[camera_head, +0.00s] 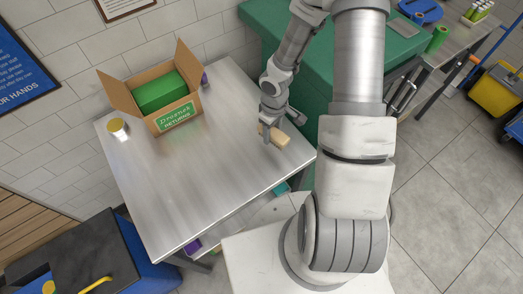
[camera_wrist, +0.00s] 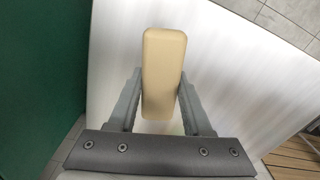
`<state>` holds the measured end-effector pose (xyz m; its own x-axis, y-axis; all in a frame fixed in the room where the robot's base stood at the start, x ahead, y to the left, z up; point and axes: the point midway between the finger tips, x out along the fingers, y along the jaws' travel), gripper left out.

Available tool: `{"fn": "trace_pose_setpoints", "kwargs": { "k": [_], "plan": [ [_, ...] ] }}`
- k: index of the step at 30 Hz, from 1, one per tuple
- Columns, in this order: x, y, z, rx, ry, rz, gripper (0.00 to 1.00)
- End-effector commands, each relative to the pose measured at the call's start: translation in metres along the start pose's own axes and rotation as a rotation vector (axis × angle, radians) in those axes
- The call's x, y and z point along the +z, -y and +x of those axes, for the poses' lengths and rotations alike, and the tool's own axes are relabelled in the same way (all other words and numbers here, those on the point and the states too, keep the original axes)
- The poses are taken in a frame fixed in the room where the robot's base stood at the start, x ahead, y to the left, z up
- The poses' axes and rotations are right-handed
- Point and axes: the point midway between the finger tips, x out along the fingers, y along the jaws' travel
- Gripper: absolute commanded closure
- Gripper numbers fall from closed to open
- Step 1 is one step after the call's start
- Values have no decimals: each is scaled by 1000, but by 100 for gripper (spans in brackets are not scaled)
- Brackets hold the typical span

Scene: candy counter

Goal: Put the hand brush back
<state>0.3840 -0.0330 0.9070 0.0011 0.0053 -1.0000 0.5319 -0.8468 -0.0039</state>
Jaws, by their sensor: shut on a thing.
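The hand brush (camera_head: 281,138) shows as a pale tan wooden block at the right side of the metal table. My gripper (camera_head: 268,131) is shut on it near the table's right edge. In the wrist view the brush (camera_wrist: 163,70) is a long rounded wooden piece between the two grey fingers of my gripper (camera_wrist: 160,100), one on each side. Its far end points up in that view, past the fingertips. No bristles show. I cannot tell whether the brush touches the table or is held just above it.
The metal table (camera_head: 190,180) is mostly bare. A green counter (camera_head: 310,70) adjoins on the right. A yellow mop bucket (camera_head: 497,92) is far right.

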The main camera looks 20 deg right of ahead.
Motion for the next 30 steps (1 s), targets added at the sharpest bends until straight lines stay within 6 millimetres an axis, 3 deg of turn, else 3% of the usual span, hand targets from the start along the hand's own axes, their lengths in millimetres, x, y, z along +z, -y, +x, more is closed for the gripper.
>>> {"fn": "trace_pose_setpoints", "kwargs": {
  "k": [21,30],
  "plan": [
    [61,-32,-32,3,2,-1089,100],
    [72,-35,-37,3,7,-1312,100]
  ]
}}
